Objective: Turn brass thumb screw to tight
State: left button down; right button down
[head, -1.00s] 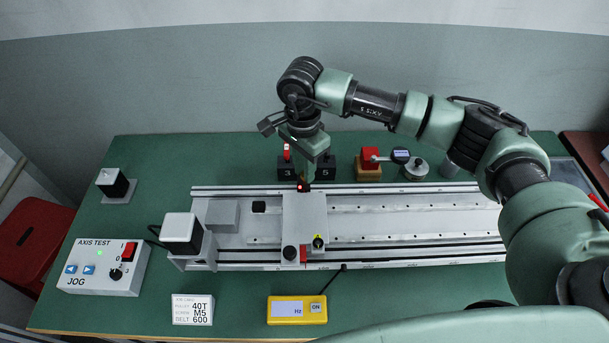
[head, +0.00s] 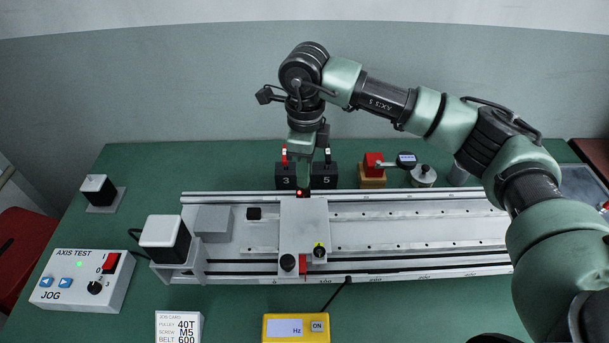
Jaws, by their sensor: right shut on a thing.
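My right gripper (head: 303,184) reaches down from behind to the far edge of the silver carriage plate (head: 303,225) on the linear axis. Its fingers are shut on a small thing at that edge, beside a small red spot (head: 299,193). By its place I take this to be the brass thumb screw. The fingers hide it, so I see no brass and cannot tell how far it is turned. The near end of the plate carries a black knob (head: 287,263) and a black part with a yellow mark (head: 319,248). My left gripper is out of view.
A red-topped block (head: 373,165) and a gauge (head: 407,160) stand further right. The jog box (head: 85,281) is at the left, and a yellow Hz meter (head: 296,328) is in front.

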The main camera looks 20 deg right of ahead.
jog(key=shift+m+b, duration=0.5)
jog(key=shift+m, duration=0.9)
jog(key=shift+r, duration=0.1)
jog(key=c, duration=1.3)
grip_release()
jog(key=shift+r, duration=0.1)
jog(key=shift+w+d+r+p, duration=0.1)
jog(key=shift+r+p, duration=0.3)
jog(key=shift+r, duration=0.2)
notch_tip(320, 180, up, 7)
jog(key=p, duration=0.3)
jog(key=shift+f, duration=0.2)
